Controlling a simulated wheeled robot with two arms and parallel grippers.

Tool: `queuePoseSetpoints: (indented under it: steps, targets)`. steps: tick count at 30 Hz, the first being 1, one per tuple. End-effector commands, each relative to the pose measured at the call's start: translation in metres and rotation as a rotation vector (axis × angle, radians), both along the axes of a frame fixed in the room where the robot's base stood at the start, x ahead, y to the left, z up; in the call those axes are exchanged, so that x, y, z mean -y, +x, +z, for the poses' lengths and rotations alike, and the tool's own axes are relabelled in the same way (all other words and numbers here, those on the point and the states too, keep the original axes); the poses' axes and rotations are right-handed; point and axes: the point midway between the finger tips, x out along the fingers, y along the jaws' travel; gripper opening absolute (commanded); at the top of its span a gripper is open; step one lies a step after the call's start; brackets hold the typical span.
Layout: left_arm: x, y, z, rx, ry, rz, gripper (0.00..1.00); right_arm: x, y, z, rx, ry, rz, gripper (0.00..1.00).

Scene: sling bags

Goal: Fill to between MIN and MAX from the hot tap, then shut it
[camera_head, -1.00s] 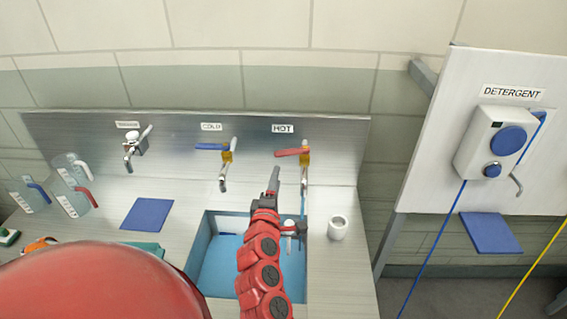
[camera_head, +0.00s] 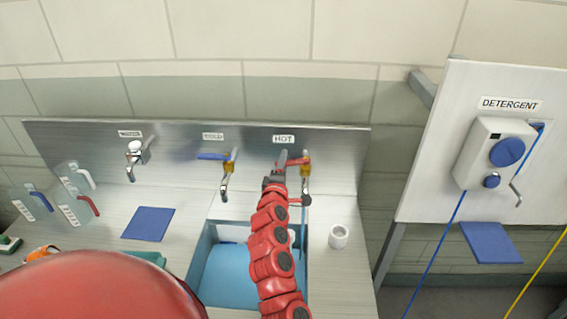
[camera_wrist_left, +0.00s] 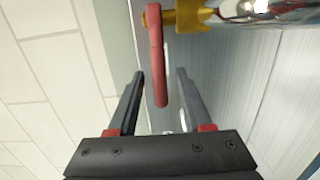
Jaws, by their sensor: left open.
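The hot tap (camera_head: 306,184) is under the HOT label (camera_head: 283,139) on the steel splashback, with a red lever (camera_wrist_left: 157,60). A thin blue stream (camera_head: 303,228) hangs below its spout into the sink (camera_head: 196,262). Light blue water (camera_head: 235,275) lies in the sink; no MIN or MAX marks can be made out. My left gripper (camera_head: 282,160) is at the hot tap. In the left wrist view my left gripper (camera_wrist_left: 160,88) is open, with the lever's free end between its fingertips; contact cannot be told. My right gripper is not in view.
The cold tap (camera_head: 228,178) with a blue lever and another tap (camera_head: 135,155) stand to the left. A white cup (camera_head: 339,236) stands right of the sink. Jugs (camera_head: 78,208) and a blue mat (camera_head: 148,223) are left. A detergent dispenser (camera_head: 490,155) hangs at right.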

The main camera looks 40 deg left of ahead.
Motion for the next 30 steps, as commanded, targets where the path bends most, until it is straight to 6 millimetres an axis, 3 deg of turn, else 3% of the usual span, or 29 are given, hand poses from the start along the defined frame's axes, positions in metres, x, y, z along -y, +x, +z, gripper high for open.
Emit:
queuePoseSetpoints:
  steps: [5,14,30]
  targets:
    - [0.0001,0.0,-0.0003,0.0,0.0,0.0,0.5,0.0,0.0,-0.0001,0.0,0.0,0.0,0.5]
    - [0.0004,0.0001,-0.0003,0.0,0.0,-0.001,0.0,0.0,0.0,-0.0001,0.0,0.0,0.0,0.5]
    - [0.0006,0.0002,-0.0007,-0.001,0.0,-0.001,0.0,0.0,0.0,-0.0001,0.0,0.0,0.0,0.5]
